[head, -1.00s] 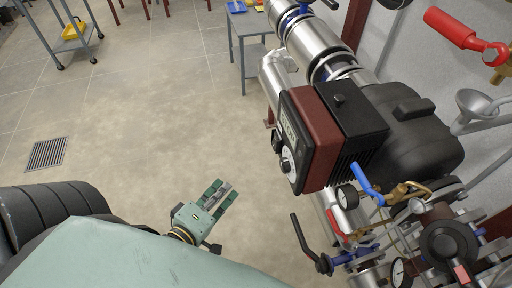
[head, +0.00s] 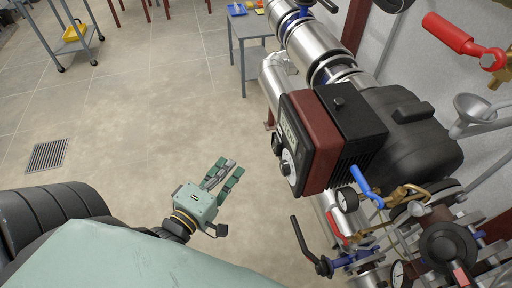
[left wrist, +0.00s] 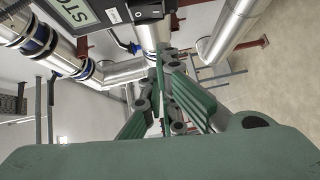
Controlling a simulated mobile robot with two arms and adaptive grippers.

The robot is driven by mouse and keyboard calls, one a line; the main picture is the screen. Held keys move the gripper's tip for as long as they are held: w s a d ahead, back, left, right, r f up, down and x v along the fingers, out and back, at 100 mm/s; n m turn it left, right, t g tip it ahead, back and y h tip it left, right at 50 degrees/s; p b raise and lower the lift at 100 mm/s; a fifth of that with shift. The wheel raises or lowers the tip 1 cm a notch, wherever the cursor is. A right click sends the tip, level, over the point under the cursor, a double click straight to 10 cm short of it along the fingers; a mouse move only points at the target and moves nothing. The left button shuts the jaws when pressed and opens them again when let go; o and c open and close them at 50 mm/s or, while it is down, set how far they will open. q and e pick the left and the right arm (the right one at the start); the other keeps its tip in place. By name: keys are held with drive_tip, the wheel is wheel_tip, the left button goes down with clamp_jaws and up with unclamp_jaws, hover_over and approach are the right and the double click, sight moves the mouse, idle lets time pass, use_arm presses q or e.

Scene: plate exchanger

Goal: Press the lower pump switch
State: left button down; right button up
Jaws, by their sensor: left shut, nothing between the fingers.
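The pump's control box (head: 310,140) is dark red and black and sits on the steel pump at the right of the head view. I cannot tell for sure which one is the lower switch. My left gripper (head: 230,168) is shut and empty, left of the box and apart from it. In the left wrist view its fingers (left wrist: 160,62) point towards the pump.
A grey table (head: 250,30) stands behind.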

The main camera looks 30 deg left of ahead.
sight(275, 144)
use_arm(q)
drive_tip(key=w+d+f+p, duration=0.1)
drive_tip(key=w+d+p, duration=0.1)
drive_tip(key=w, duration=0.7)
drive_tip(key=shift+w+d, duration=0.4)
drive_tip(key=shift+f, duration=0.1)
drive_tip(key=shift+w+d+f+n+t+b, duration=0.2)
drive_tip(key=shift+w+d+n+t+b, duration=0.1)
drive_tip(key=shift+b, duration=0.15)
